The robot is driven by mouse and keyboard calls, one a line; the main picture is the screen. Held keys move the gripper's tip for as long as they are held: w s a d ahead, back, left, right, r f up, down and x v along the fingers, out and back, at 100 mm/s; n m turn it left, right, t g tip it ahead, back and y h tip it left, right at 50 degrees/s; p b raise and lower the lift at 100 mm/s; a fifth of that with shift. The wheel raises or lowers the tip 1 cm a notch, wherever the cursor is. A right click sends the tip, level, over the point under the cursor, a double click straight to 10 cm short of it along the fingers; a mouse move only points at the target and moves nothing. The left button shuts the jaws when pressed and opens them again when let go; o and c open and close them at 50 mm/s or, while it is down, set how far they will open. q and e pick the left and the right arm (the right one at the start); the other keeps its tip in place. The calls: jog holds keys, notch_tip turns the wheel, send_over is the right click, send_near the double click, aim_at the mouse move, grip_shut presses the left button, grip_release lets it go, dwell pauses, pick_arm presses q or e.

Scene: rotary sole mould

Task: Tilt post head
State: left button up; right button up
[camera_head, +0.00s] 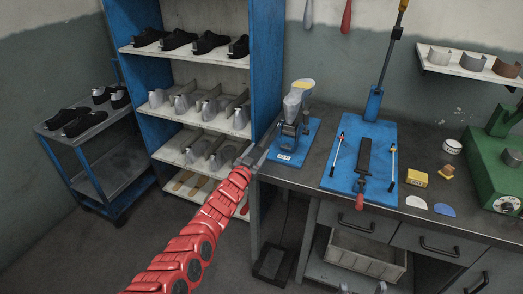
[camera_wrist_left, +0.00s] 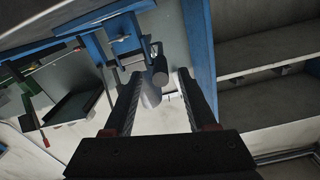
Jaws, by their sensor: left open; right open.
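The post head (camera_head: 296,103), grey with a yellow patch on top, stands on a blue base plate (camera_head: 291,142) at the bench's left end. It leans slightly to the right in the head view. My left gripper (camera_head: 268,140) is open beside the post's lower left side, pointing up and right. In the left wrist view my left gripper (camera_wrist_left: 160,73) has its two fingers apart, with a dark cylindrical part (camera_wrist_left: 159,68) showing between the fingertips. I cannot tell whether the fingers touch it. My right gripper is not in view.
A blue shelf unit (camera_head: 262,60) with shoes and metal forms stands close left of the post. A blue plate (camera_head: 345,145) with a red-handled lever lies to the right on the bench. A green machine (camera_head: 492,160) stands far right. Bare bench lies between the two blue plates.

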aim_at(262, 146)
pick_arm(q)
jog(key=shift+f+b+x, duration=0.2)
jog(key=shift+b+x, duration=0.6)
jog(key=shift+x, duration=0.4)
jog(key=shift+w+d+r, duration=0.25)
jog(key=shift+w+r, duration=0.15)
jog(key=shift+w, duration=0.05)
grip_shut()
jog(key=shift+f, duration=0.1)
